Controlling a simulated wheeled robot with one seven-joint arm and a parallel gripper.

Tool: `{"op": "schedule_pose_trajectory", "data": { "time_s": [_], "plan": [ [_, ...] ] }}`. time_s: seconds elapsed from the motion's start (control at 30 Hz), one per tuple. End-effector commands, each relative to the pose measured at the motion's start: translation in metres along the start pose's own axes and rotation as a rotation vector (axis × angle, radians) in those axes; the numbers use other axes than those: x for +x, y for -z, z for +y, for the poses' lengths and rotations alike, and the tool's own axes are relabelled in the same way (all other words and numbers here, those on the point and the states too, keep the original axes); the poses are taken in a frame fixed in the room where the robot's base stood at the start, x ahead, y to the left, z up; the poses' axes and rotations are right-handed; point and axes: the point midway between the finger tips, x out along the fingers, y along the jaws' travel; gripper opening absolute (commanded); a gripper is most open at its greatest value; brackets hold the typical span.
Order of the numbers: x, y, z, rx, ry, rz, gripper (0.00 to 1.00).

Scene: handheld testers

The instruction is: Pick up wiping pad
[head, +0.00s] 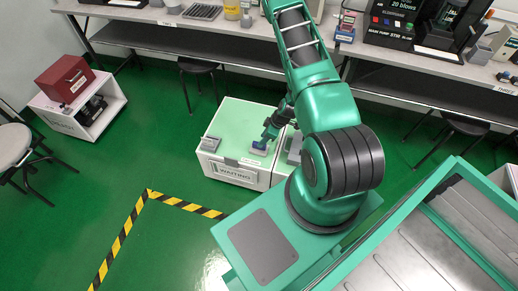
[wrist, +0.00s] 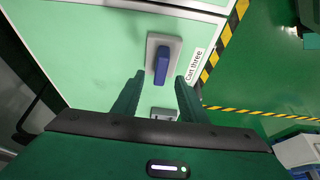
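The pad lies just beyond the fingertips, roughly in line with the gap. Whether the fingers touch it cannot be told.
A small grey item (wrist: 164,113) shows between the fingers, lower in the wrist view. The cabinet (head: 232,173) is marked "WAITING". A grey item (head: 210,144) sits at its left edge. A stool (head: 197,66) stands behind, with workbenches along the wall. Green floor is free in front.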

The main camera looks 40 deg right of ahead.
Motion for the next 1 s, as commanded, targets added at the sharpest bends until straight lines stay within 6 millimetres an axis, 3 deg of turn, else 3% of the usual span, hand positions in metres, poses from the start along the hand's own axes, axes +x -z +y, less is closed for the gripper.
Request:
{"op": "schedule_pose_trajectory", "data": {
  "time_s": [0.43,0.77,0.93,1.0],
  "plan": [
    [0.048,0.0,0.0,-0.001,0.001,-0.001,0.39],
    [0.055,0.0,0.0,0.001,0.0,0.0,0.39],
    [0.054,0.0,0.0,0.001,0.0,-0.001,0.01],
    [0.054,0.0,0.0,0.001,0.0,-0.001,0.0]
  ]
}}
